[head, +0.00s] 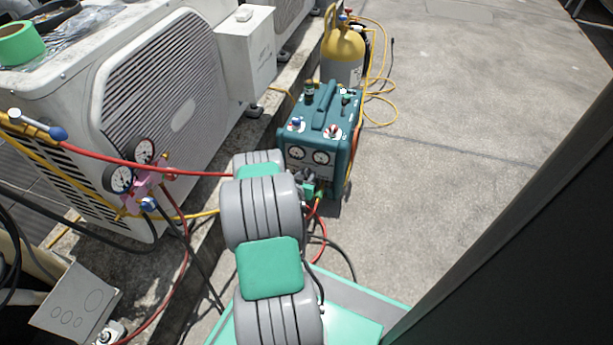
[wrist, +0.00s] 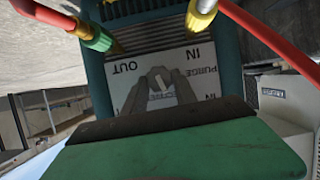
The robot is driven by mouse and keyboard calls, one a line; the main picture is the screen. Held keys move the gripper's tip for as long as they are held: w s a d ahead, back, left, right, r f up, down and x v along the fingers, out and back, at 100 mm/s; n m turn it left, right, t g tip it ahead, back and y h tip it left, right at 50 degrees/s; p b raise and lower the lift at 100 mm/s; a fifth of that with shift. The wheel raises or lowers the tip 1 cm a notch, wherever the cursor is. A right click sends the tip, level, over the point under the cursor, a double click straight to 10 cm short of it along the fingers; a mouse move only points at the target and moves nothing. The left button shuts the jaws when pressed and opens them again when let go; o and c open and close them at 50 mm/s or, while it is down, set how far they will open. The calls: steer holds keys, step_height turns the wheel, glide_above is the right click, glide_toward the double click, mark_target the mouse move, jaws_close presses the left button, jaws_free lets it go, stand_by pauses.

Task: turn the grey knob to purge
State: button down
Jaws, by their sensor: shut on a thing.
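In the wrist view the grey knob (wrist: 161,88) sits on a white label panel (wrist: 140,70) on the front of the teal recovery machine. The panel reads OUT, IN and PURGE, upside down in this view; PURGE is to the right of the knob. My gripper (wrist: 160,84) is shut on the knob, a finger on either side. The knob's exact pointing direction is hard to tell. In the head view the teal machine (head: 322,130) stands on the roof floor, with my gripper (head: 309,186) low at its front; the knob is hidden there.
A green-collared hose fitting (wrist: 96,36) and a yellow and red one (wrist: 200,14) flank the panel closely. A yellow cylinder (head: 343,48) stands behind the machine. Condensers (head: 180,75) and a gauge manifold (head: 140,180) are at left.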

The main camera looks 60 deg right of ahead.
steer(key=n, duration=0.1)
steer(key=n+g, duration=0.1)
steer(key=shift+w+a+f+n+g+h, duration=0.1)
steer(key=shift+w+n+g+h, duration=0.1)
steer(key=shift+n+g+h, duration=0.1)
steer(key=shift+w+f+n+g+h, duration=0.1)
steer(key=shift+n+g+h, duration=0.2)
steer(key=shift+n+g, duration=0.75)
steer(key=n+g+h, duration=0.1)
steer(key=n, duration=0.1)
steer(key=n+g, duration=0.1)
steer(key=n, duration=0.2)
steer(key=shift+f+h, duration=0.2)
steer(key=shift+h, duration=0.2)
steer(key=shift+n, duration=0.35)
steer(key=c, duration=1)
jaws_free()
steer(key=shift+w, duration=0.1)
steer(key=shift+r, duration=0.1)
